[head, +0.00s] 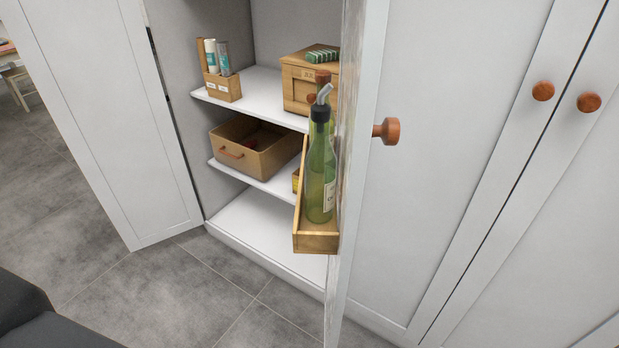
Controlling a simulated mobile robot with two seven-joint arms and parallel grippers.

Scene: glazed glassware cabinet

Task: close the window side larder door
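The larder cabinet stands open. One white door (100,110) is swung wide out to the left. Another white door (357,150) stands open toward me, seen nearly edge-on, with a round wooden knob (387,130) on its right face. A wooden door rack (316,242) on its inner side holds a green bottle (320,170) with a pourer. I cannot tell from this view which door is on the window side. Neither of my grippers is in view.
White shelves (250,222) hold a wooden drawer box (297,95), a brown bin (250,150) and a small holder (222,88) with tubes. Closed white doors with wooden knobs (543,91) (589,102) stand to the right. The grey tiled floor (170,290) in front is clear.

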